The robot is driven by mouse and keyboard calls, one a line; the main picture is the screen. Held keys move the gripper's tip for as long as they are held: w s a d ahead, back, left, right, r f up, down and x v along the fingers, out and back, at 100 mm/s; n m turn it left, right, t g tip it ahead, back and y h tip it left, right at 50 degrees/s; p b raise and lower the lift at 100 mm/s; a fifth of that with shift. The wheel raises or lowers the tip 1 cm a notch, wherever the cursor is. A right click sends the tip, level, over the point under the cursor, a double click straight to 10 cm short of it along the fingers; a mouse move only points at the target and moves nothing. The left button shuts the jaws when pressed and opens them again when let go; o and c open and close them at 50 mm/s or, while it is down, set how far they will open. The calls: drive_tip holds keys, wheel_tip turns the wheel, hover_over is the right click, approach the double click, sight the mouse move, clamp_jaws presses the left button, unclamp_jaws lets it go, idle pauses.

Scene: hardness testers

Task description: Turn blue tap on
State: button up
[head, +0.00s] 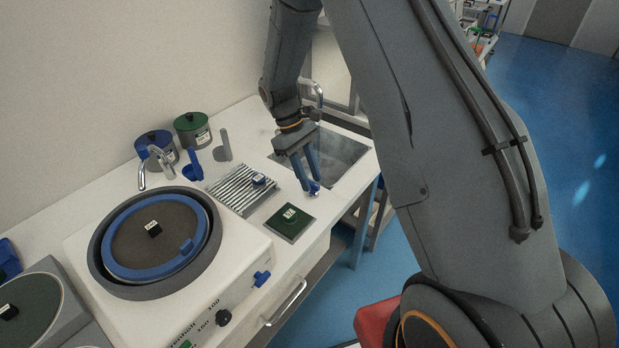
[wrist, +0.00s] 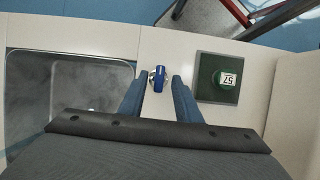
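A small blue tap knob (head: 313,187) with a silvery base sits on the white counter near its front edge, beside the sink. It also shows in the wrist view (wrist: 158,79). My gripper (head: 307,184) points down at the knob with its two blue fingers apart. In the wrist view my gripper (wrist: 157,82) has one finger on each side of the knob, with gaps visible between. Contact is not visible.
A steel sink (head: 345,158) lies beside the knob. A dark green square pad (head: 290,222) with a labelled sample, a ribbed metal rack (head: 243,188) and a polishing wheel (head: 153,245) with another blue knob (head: 262,278) stand to the left. The counter's front edge is close.

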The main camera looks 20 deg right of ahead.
drive_tip(key=b+v, duration=0.2)
drive_tip(key=v, duration=0.5)
drive_tip(key=shift+r, duration=0.2)
drive_tip(key=shift+s, duration=0.1)
drive_tip(key=s+d+r+m+t+y, duration=0.1)
drive_tip(key=s+m+t, duration=0.1)
drive_tip(key=s, duration=0.8)
drive_tip(key=s+d+r+m+t+y, duration=0.1)
drive_tip(key=s+m, duration=0.4)
drive_tip(key=s, duration=0.5)
drive_tip(key=shift+s+r+t+y, duration=0.35)
drive_tip(key=shift+r+t, duration=0.4)
drive_tip(key=shift+t, duration=0.25)
